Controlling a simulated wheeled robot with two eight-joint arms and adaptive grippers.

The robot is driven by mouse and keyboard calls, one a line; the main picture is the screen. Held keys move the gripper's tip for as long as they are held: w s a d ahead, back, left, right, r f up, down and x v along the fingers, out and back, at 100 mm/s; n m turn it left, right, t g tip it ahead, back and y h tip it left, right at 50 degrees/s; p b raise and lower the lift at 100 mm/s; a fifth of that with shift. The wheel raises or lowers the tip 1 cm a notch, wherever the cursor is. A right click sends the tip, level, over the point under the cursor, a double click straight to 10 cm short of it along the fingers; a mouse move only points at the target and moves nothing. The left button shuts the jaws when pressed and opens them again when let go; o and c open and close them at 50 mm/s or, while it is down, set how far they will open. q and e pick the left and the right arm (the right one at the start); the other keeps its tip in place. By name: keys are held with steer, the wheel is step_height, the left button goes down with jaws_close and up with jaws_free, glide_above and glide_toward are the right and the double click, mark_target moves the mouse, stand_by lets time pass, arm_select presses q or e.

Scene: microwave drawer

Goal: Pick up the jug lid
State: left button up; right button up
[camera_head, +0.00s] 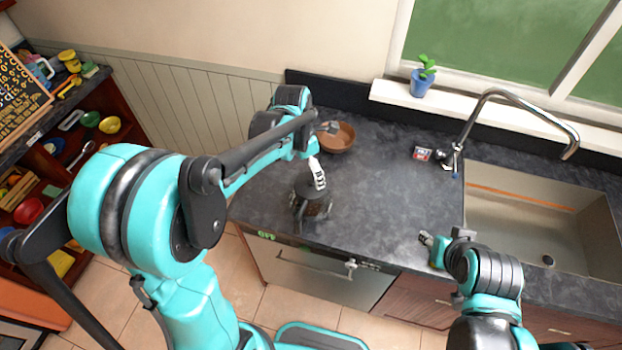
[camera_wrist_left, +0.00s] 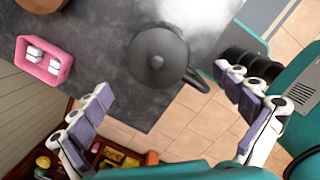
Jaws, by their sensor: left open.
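The jug (camera_head: 318,209) stands on the dark counter near its front edge, its black lid (camera_head: 308,188) on top. In the left wrist view the round dark lid (camera_wrist_left: 172,42) with its central knob shows from above, and a dark handle (camera_wrist_left: 194,80) points to the lower right. My left gripper (camera_head: 318,172) is just above and behind the jug in the head view. In the left wrist view its fingers (camera_wrist_left: 163,80) are spread wide, with nothing between them; the lid lies ahead of them. My right gripper (camera_head: 433,243) is over the counter's front edge, right of the jug; its jaw state is unclear.
A brown bowl (camera_head: 340,139) stands behind the jug. A pink tray (camera_wrist_left: 45,72) with white pieces shows in the left wrist view. The sink (camera_head: 535,220) and tap (camera_head: 500,95) are at the right. Bare counter (camera_head: 385,205) lies between jug and sink.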

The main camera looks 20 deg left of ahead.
mark_target(310, 182)
arm_select(q)
steer(key=f, duration=0.6)
steer(key=shift+w+a+b, duration=0.1)
steer(key=shift+w+b, duration=0.25)
steer(key=shift+f, duration=0.35)
steer(key=c, duration=1)
steer(key=shift+s, duration=0.1)
steer(key=shift+c, duration=0.6)
